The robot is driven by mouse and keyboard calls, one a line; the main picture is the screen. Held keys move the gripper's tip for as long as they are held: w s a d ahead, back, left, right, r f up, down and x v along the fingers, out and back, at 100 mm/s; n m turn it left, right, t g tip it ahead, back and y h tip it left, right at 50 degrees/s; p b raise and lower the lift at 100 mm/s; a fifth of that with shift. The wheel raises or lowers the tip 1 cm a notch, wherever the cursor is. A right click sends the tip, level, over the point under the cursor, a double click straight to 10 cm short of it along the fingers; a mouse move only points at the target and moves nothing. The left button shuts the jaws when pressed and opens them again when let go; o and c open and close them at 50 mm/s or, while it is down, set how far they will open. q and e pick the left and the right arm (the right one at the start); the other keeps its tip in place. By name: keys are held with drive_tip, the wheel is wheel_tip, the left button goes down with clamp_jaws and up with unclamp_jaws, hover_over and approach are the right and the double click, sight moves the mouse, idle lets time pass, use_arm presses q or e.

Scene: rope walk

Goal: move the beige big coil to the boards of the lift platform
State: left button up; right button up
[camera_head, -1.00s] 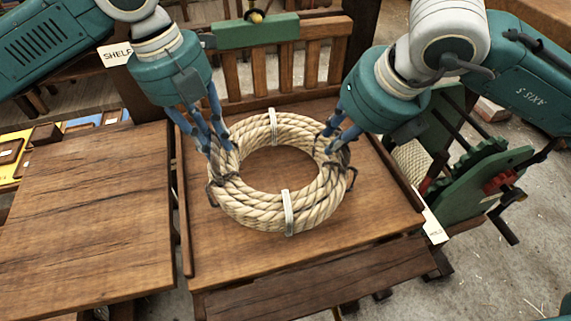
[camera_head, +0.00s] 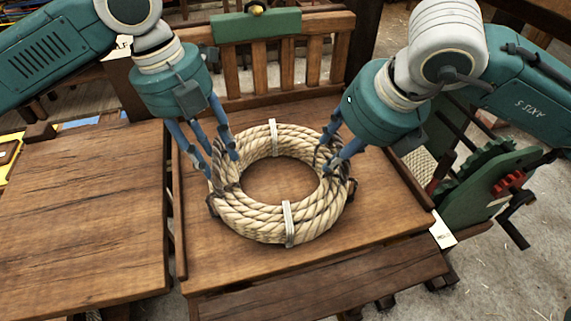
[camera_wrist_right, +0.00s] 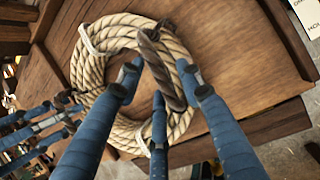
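The beige big coil (camera_head: 285,224) lies flat on the brown boards (camera_head: 375,222) of the platform with the slatted back rail. It has pale bands at front and back and dark handle loops at its sides. My left gripper (camera_head: 222,162) is open, its fingers spread over the coil's left side. My right gripper (camera_head: 327,163) is open over the coil's right side. In the right wrist view its fingers (camera_wrist_right: 158,85) stand apart around a dark handle loop (camera_wrist_right: 163,70), not closed on it. Whether the fingertips touch the rope is hard to tell.
A wooden table (camera_head: 80,220) stands close on the left, a narrow gap between. A green toothed winch (camera_head: 485,185) with red parts stands on the right. The slatted rail (camera_head: 290,65) with a green panel (camera_head: 257,25) closes the back. Boards in front of the coil are bare.

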use_arm(q)
drive_tip(key=shift+r, duration=0.1)
use_arm(e)
drive_tip(key=shift+r, duration=0.2)
use_arm(q)
wheel_tip(320, 180, up, 12)
drive_tip(key=a, duration=0.2)
drive_tip(key=shift+s+a+f, duration=0.15)
drive_tip(key=shift+f, duration=0.05)
use_arm(e)
drive_tip(key=v, duration=1.1)
drive_tip(key=shift+s+r, duration=0.25)
drive_tip(key=shift+r, duration=0.05)
drive_tip(key=shift+d, duration=0.15)
